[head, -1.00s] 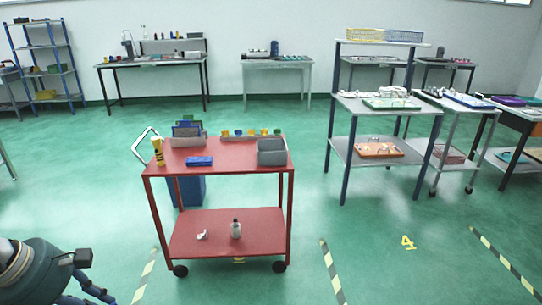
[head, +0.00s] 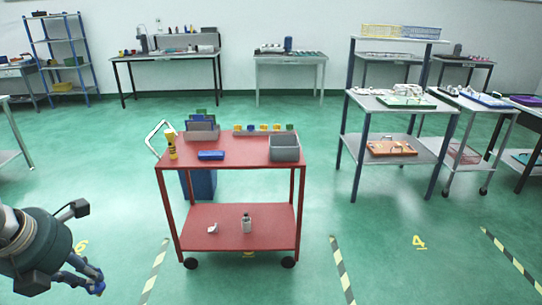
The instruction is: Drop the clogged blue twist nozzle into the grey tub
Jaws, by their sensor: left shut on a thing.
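My left gripper (head: 94,279) is at the lower left, in front of and to the left of the red cart. It is shut on the blue twist nozzle (head: 98,289), of which only a small blue part shows between the fingertips. The grey tub (head: 285,154) stands on the cart's top shelf at its right end, well away from the gripper. The tub is open at the top; its floor is hard to make out. My right gripper is out of view.
Green floor before the cart is clear.

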